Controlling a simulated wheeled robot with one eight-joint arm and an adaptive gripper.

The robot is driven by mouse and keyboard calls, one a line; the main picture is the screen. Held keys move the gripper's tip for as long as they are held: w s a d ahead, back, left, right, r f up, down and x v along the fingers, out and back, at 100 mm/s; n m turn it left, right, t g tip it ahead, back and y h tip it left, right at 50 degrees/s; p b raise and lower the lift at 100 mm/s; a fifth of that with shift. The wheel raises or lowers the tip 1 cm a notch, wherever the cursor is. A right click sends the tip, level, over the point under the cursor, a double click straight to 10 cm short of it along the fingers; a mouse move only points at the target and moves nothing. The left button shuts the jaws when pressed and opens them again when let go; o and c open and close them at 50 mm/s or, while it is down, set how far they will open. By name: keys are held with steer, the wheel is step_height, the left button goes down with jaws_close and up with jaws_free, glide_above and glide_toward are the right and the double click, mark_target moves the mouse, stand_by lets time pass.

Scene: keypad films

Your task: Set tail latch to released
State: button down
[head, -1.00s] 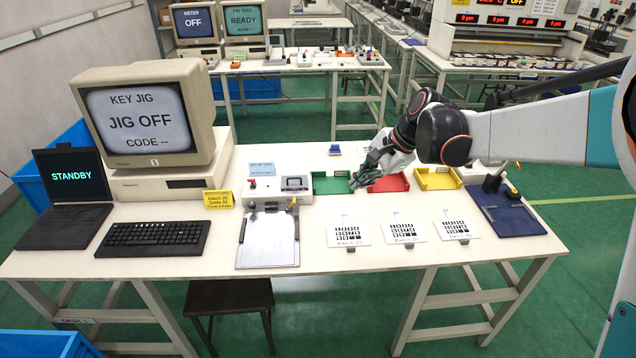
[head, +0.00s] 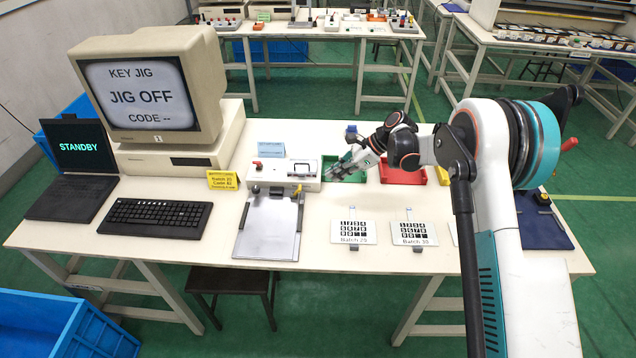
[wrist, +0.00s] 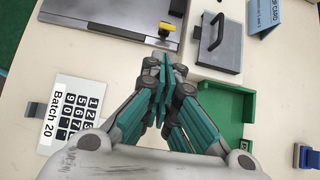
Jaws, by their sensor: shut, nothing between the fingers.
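The key jig is a grey metal plate (head: 268,225) with a pale box (head: 265,177) at its back. A small yellow-tipped lever (head: 298,189) sits at the plate's right edge; it looks like the tail latch, but I see no label. In the wrist view the yellow tip (wrist: 167,31) shows at the plate's edge (wrist: 115,12), just beyond my fingers. My gripper (head: 335,173) is shut and empty, right of the box and near the green tray (head: 350,163). In the wrist view my fingertips (wrist: 163,65) are together, apart from the lever.
A black-handled grey cover (wrist: 212,43) lies close to the fingers. The green tray (wrist: 225,107) and the Batch 20 card (wrist: 72,110) are near too. The monitor (head: 150,95) reads JIG OFF. A red tray (head: 400,172) stands to the right.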

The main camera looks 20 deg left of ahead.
mark_target(300, 187)
steer(key=shift+w+a+f, duration=0.2)
steer(key=shift+w+f, duration=0.05)
steer(key=shift+f, duration=0.3)
steer(key=b+x, duration=0.3)
steer(key=x, duration=0.7)
steer(key=shift+s, duration=0.15)
steer(key=shift+a+r+h+p, duration=0.35)
steer(key=shift+r+h+p, duration=0.15)
steer(key=shift+r+h, duration=0.25)
steer(key=shift+s+a+r+t+h+p, duration=0.15)
steer(key=shift+a+r+h+p, duration=0.1)
steer(key=shift+h, duration=0.3)
steer(key=shift+s+a+r+t+h+p, duration=0.15)
steer(key=shift+a+h+p, duration=0.1)
steer(key=shift+h, duration=0.25)
steer(key=a+h, duration=0.1)
steer(key=h, duration=0.1)
steer(key=a+r+t+h, duration=0.1)
steer(key=h, duration=0.1)
steer(key=shift+s+a+r+p, duration=0.1)
steer(key=shift+s+r+p, duration=0.1)
steer(key=shift+p, duration=0.15)
steer(key=shift+s+a+r, duration=0.1)
steer(key=shift+a, duration=0.5)
steer(key=shift+s+a+r, duration=0.1)
steer(key=shift+a, duration=0.5)
